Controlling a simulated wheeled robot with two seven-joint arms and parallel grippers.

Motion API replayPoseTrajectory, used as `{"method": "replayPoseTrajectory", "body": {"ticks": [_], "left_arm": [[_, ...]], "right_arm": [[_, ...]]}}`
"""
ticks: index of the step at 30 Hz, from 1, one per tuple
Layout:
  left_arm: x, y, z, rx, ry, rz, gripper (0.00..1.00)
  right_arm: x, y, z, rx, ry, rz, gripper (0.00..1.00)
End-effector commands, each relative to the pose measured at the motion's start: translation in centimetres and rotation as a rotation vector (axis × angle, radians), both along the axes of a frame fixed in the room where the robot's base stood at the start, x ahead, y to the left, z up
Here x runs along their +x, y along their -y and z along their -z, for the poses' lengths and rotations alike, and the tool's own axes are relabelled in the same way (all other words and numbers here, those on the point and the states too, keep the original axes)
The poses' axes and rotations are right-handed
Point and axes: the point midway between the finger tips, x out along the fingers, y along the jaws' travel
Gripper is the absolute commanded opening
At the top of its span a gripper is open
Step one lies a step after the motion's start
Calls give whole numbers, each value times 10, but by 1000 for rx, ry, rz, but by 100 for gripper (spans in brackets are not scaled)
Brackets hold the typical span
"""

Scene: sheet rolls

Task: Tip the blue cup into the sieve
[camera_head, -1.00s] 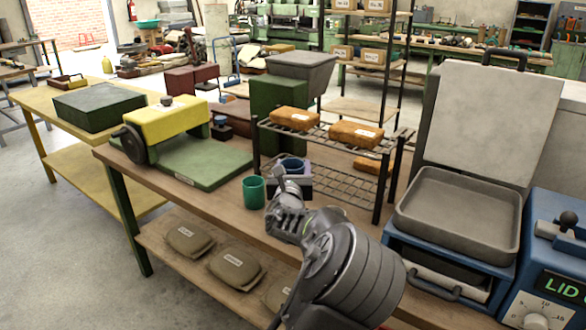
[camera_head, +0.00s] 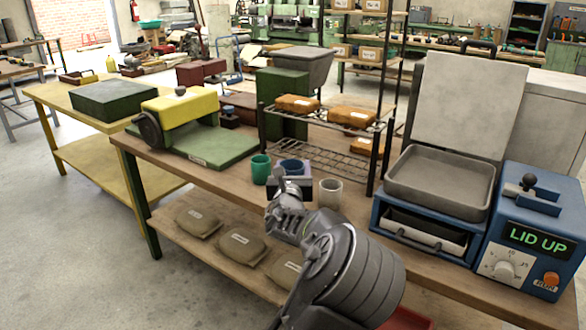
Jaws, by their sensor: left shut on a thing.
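The blue cup (camera_head: 292,166) is upright at the middle of the view, partly hidden by my left gripper (camera_head: 290,184). My left gripper is shut on the cup from the near side; its fingertips are mostly hidden by the wrist. A green cup (camera_head: 260,169) stands just left of it on the wooden bench. A beige cup (camera_head: 330,192) stands to its right. I cannot make out a sieve. My right gripper is not in view.
A wire rack (camera_head: 345,168) with orange packets stands behind the cups. A green-based machine with a yellow body (camera_head: 180,112) is to the left. A blue press with a grey tray (camera_head: 437,180) is to the right. The wooden bench (camera_head: 225,182) has bare front space.

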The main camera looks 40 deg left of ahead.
Motion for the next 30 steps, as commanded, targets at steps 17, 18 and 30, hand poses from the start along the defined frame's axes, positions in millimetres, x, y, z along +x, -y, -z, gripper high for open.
{"method": "replayPoseTrajectory", "body": {"ticks": [17,18,30], "left_arm": [[-18,96,46,1,-4,174,17],[-20,107,51,2,-4,194,17],[-47,249,119,3,-4,456,17]], "right_arm": [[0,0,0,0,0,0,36],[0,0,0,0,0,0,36],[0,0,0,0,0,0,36]]}}
